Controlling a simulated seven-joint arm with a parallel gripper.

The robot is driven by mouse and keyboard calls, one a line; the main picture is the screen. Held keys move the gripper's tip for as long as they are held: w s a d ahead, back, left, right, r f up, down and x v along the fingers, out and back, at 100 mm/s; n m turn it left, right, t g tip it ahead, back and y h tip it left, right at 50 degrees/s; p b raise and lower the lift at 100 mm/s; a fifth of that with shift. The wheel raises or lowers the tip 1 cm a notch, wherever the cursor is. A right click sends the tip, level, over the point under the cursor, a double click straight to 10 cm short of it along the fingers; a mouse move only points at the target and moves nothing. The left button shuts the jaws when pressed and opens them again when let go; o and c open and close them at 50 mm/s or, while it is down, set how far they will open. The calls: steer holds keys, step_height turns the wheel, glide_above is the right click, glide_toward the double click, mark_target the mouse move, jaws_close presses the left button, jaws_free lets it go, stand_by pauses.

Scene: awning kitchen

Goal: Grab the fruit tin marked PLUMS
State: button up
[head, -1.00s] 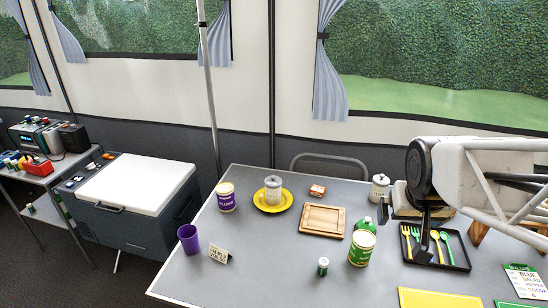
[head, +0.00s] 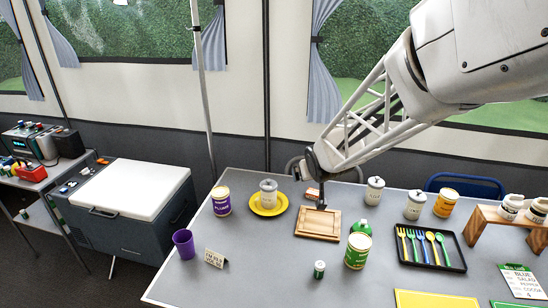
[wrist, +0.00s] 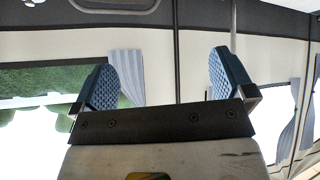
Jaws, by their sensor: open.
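The tin marked PLUMS (head: 221,201) is purple with a pale yellow band and a light lid. It stands upright at the left side of the table in the head view. My gripper (head: 321,205) hangs over the wooden board, right of the plum tin and apart from it; its fingers are small and dark there. In the wrist view my gripper's two blue textured fingers (wrist: 162,85) stand wide apart with nothing between them. That view faces the tent wall and curtains, and the tin is not in it.
A yellow plate (head: 282,206) with a grey lidded pot (head: 268,191) stands between the tin and my gripper. A cutlery tray (head: 458,264) lies right.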

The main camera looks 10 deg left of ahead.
steer(key=w+a+f+n+y, duration=0.2)
steer(key=w+a+f, duration=0.35)
steer(key=a, duration=0.45)
steer(key=n+y, duration=0.3)
steer(key=y, duration=0.3)
glide_toward(220, 194)
steer(key=x, duration=0.4)
steer(key=shift+w+d+f, duration=0.15)
steer(key=shift+d+f, duration=0.1)
steer(key=shift+f, duration=0.1)
steer(key=shift+x, duration=1.3)
steer(key=shift+w+f, duration=0.1)
steer(key=shift+x, duration=2.5)
